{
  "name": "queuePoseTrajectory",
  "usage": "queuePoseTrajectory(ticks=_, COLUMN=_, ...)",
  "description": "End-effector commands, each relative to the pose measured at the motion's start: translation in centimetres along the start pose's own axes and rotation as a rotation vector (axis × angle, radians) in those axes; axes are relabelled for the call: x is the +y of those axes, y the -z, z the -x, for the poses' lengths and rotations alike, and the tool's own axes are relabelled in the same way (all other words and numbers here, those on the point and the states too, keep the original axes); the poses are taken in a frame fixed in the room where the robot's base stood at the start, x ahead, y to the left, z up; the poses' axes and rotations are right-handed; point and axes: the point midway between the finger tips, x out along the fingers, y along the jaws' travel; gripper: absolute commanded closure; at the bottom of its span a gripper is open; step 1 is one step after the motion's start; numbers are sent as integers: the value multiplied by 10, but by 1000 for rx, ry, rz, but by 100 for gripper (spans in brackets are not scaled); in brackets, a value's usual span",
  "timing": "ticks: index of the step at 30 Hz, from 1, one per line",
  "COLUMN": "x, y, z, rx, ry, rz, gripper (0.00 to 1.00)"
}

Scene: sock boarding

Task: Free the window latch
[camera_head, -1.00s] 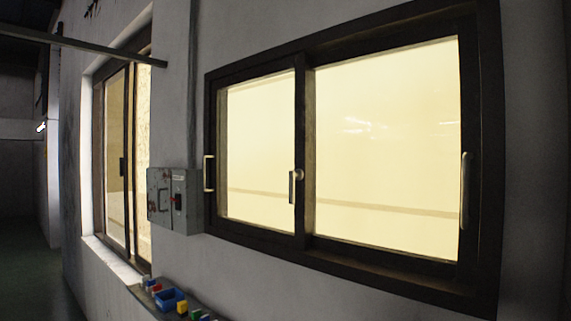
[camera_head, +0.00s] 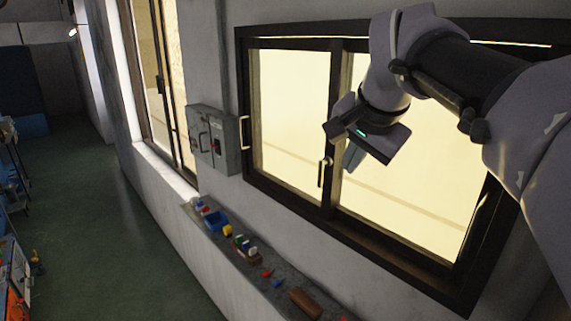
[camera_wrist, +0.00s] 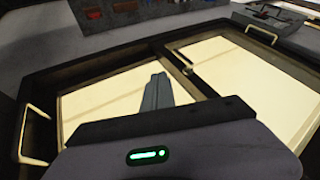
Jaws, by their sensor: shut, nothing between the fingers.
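The window (camera_head: 291,100) has a dark frame and two bright panes side by side. The latch (camera_head: 323,172), a pale metal handle piece, is on the middle upright of the window. My gripper (camera_head: 352,160) is in front of the window, just right of the latch in the head view, pointing down. Its fingers are together and empty. They also show in the wrist view (camera_wrist: 157,90), over a bright pane. A pale pull handle (camera_head: 245,132) is on the window's left edge. Another handle (camera_wrist: 28,135) shows in the wrist view.
A grey electrical box (camera_head: 215,137) is on the wall left of the window. A ledge (camera_head: 225,240) below holds a blue bin (camera_head: 215,221), several coloured small items and a brown block (camera_head: 305,303). A second window (camera_head: 160,85) is further left. Green floor is open at left.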

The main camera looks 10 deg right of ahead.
Motion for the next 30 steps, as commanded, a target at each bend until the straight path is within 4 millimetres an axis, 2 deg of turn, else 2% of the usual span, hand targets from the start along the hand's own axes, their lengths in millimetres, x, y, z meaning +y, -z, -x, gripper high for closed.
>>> queuePoseTrajectory(ticks=5, x=0, y=0, z=-2, rx=0, ry=0, rz=0, gripper=100)
queuePoseTrajectory(ticks=8, x=1, y=-1, z=-14, rx=-2, ry=-1, rz=0, gripper=100)
queuePoseTrajectory(ticks=20, x=0, y=-1, z=-98, rx=-2, ry=-1, rz=1, gripper=100)
queuePoseTrajectory(ticks=24, x=-20, y=0, z=-109, rx=-2, ry=2, rz=3, gripper=100)
queuePoseTrajectory(ticks=30, x=-34, y=0, z=-118, rx=-1, ry=2, rz=1, gripper=100)
